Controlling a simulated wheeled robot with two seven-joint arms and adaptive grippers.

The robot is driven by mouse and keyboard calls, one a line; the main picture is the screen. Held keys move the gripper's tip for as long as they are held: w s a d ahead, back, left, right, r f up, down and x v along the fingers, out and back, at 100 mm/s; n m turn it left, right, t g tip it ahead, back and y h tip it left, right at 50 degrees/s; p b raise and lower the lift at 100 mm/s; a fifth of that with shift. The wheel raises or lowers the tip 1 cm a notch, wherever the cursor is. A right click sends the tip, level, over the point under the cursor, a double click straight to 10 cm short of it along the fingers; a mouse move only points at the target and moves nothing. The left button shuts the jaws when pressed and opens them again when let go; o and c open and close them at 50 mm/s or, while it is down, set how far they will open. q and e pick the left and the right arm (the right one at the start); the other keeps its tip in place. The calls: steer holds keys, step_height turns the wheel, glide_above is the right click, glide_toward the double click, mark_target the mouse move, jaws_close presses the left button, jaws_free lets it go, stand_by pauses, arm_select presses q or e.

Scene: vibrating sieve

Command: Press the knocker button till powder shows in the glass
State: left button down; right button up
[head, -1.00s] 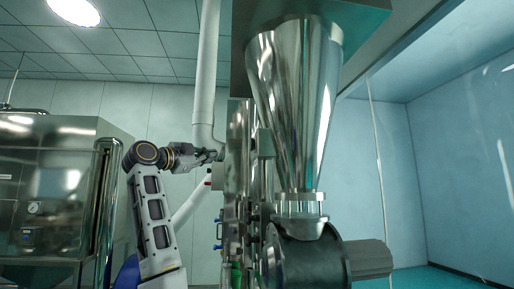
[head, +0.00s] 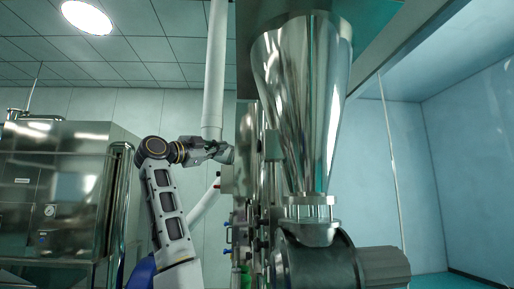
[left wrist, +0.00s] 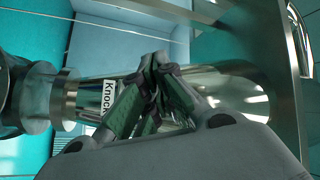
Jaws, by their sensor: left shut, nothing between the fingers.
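The steel hopper (head: 303,95) stands right of centre in the head view. A short glass section (head: 308,211) sits under its narrow end. It looks pale and clear, and I can make out no powder in it. My left gripper (head: 228,153) is shut and empty, at the left side of the steel machine. In the left wrist view its fingers (left wrist: 157,72) meet in front of the shiny hopper. A white label (left wrist: 108,97) reading "Knock", partly covered by a finger, shows beside them. I cannot make out the button itself. My right gripper is out of view.
A steel cabinet (head: 60,190) with a gauge stands at the left. A white vertical pipe (head: 215,70) rises behind my left gripper. A dark motor drum (head: 318,262) sits below the glass. The right side has open room before pale walls.

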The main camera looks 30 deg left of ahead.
mark_target(258, 146)
arm_select(q)
steer(key=w+d, duration=0.4)
steer(key=d, duration=0.3)
steer(key=shift+p, duration=0.35)
steer(key=shift+w+d, duration=0.4)
steer(key=shift+d, duration=0.2)
steer(key=shift+w+d, duration=0.4)
steer(key=shift+d, duration=0.2)
stand_by(4.2)
steer(key=shift+s+a, duration=0.15)
steer(key=shift+a, duration=0.1)
steer(key=shift+s+a, duration=0.45)
steer(key=shift+a, duration=0.3)
steer(key=shift+s+a, duration=0.1)
